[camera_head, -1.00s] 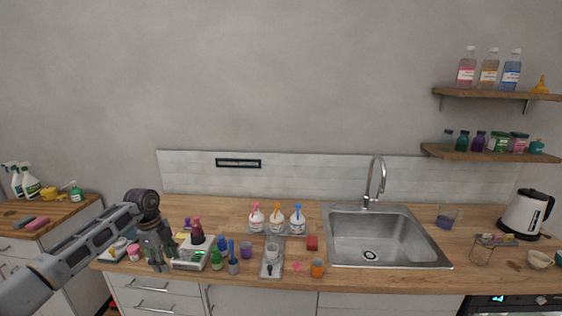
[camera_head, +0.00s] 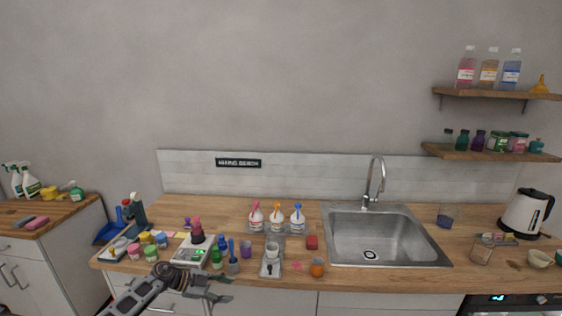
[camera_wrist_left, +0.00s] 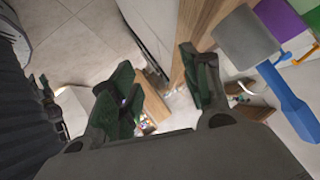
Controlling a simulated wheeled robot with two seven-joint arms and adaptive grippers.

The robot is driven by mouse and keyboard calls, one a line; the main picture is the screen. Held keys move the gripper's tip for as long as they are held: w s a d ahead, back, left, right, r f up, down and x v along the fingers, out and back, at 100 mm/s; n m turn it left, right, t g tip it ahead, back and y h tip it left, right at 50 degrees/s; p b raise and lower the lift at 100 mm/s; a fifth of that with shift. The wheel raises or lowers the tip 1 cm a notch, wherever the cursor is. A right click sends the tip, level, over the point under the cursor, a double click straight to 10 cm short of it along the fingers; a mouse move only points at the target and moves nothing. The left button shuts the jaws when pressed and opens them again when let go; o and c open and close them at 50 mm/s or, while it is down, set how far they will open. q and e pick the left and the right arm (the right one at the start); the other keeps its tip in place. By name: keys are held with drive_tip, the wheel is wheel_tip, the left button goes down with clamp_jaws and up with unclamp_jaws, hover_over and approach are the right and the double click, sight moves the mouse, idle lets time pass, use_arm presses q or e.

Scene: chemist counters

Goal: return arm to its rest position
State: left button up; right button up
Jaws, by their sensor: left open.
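My left gripper (camera_head: 222,286) is low in front of the counter's front edge, below the white scale and the small bottles. Its fingers are apart and point to the right in the head view. In the left wrist view the two green-padded fingers (camera_wrist_left: 165,95) are spread with nothing held between them. My left arm comes in from the bottom left. My right gripper is not in view.
The wooden counter (camera_head: 200,212) holds a scale (camera_head: 193,255), several small jars, spray bottles on a tray (camera_head: 280,229), an orange cup (camera_head: 317,267) and a sink (camera_head: 375,235). A blue-handled tool (camera_wrist_left: 285,95) is close by in the wrist view.

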use_arm(q)
drive_tip(key=s+a+f+n+t+y, duration=0.15)
drive_tip(key=f+n+t, duration=0.25)
drive_tip(key=f, duration=0.4)
drive_tip(key=s+f+n+t, duration=0.2)
drive_tip(key=f+n+t, duration=0.1)
drive_tip(key=f, duration=0.6)
drive_tip(key=s+a+f+n+y, duration=0.3)
drive_tip(key=s+f, duration=0.4)
drive_tip(key=f, duration=0.2)
drive_tip(key=s+a+f+n+y, duration=0.2)
drive_tip(key=s+f+n+y, duration=0.1)
drive_tip(key=s+f, duration=0.45)
drive_tip(key=s+a+f+n+g+y, duration=0.1)
drive_tip(key=s+f+g+y, duration=0.1)
drive_tip(key=s+f, duration=0.55)
drive_tip(key=s+a+f+n+g+y, duration=0.15)
drive_tip(key=s+f, duration=0.35)
drive_tip(key=s, duration=0.6)
drive_tip(key=s+d+f+n+g, duration=0.1)
drive_tip(key=s+f+g, duration=0.1)
drive_tip(key=s, duration=0.9)
drive_tip(key=s+d+f+n+g, duration=0.1)
drive_tip(key=s+f+g, duration=0.2)
drive_tip(key=s, duration=0.9)
drive_tip(key=shift+d+f+g+b, duration=0.3)
drive_tip(key=shift+f+g+b, duration=0.05)
drive_tip(key=shift+g+b, duration=0.1)
